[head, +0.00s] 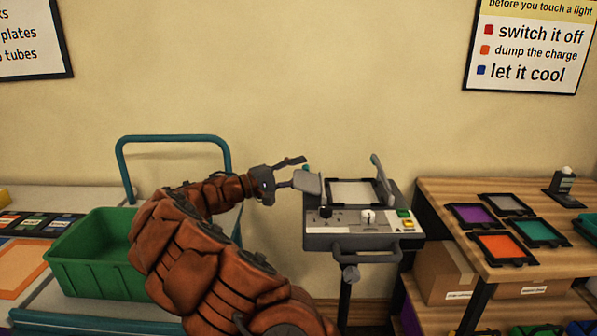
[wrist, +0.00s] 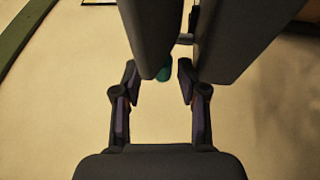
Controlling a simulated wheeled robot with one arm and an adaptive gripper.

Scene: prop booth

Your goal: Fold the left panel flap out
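The panel (head: 345,215) is a grey unit on a stand, with a pale framed plate and a flap at each side. My gripper (head: 297,172) is open at the left flap's outer side. I cannot tell whether a finger touches the flap.
A green bin (head: 95,255) on a teal-railed cart stands left, under my arm. A wooden table (head: 455,215) with several coloured framed plates is close on the panel's right. The wall behind is bare around my gripper.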

